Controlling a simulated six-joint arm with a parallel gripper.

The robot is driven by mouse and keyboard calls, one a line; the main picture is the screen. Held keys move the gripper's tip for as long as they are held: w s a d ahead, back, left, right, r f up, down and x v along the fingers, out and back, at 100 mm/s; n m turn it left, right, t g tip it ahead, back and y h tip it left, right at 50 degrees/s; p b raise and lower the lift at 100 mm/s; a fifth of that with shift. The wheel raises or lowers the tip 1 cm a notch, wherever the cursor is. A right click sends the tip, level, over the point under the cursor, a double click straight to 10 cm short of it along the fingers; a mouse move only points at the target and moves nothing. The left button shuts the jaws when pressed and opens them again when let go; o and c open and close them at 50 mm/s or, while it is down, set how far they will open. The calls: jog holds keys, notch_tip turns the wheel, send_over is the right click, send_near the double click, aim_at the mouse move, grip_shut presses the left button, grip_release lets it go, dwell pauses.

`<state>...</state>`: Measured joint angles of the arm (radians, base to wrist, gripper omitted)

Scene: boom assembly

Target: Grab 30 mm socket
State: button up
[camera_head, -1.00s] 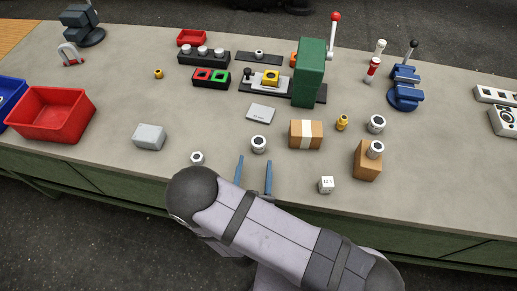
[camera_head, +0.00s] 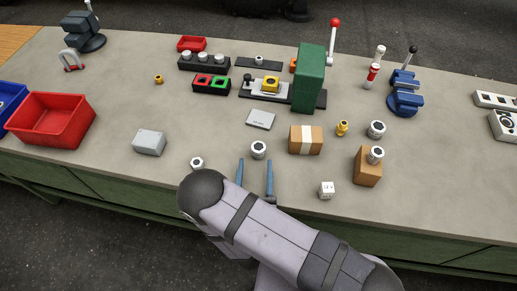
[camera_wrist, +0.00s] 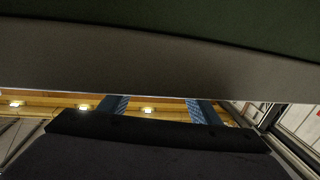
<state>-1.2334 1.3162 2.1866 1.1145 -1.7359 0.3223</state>
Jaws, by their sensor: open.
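Several silver sockets with dark centres are on the bench in the head view: one (camera_head: 258,150) near the middle, one (camera_head: 196,162) left of it, a wide one (camera_head: 376,129) at the right, and one (camera_head: 375,154) on top of a brown box (camera_head: 367,170). I cannot read their sizes, so which is the 30 mm socket I cannot tell. My gripper (camera_head: 254,168) is open and empty, its two blue fingers pointing toward the middle socket, which appears just beyond the tips. In the wrist view, both fingers (camera_wrist: 158,106) show apart, with no socket between them.
A taped carton (camera_head: 306,140) and a grey block (camera_head: 150,142) flank the middle socket. A flat grey plate (camera_head: 260,119) and a green press (camera_head: 310,78) lie beyond. A red bin (camera_head: 52,120) stands at left.

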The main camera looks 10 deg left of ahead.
aim_at(258, 153)
jog(key=w+p, duration=0.1)
jog(key=w, duration=0.1)
jog(key=w+r+p, duration=0.1)
jog(key=shift+w+d, duration=0.15)
jog(key=shift+w, duration=0.25)
jog(key=shift+w+f, duration=0.1)
jog(key=shift+w, duration=0.45)
jog(key=c, duration=1.3)
jog(key=shift+o, duration=0.2)
jog(key=shift+a+r, duration=0.2)
notch_tip(258, 153, up, 10)
jog(key=b, duration=0.1)
jog(key=shift+f, duration=0.2)
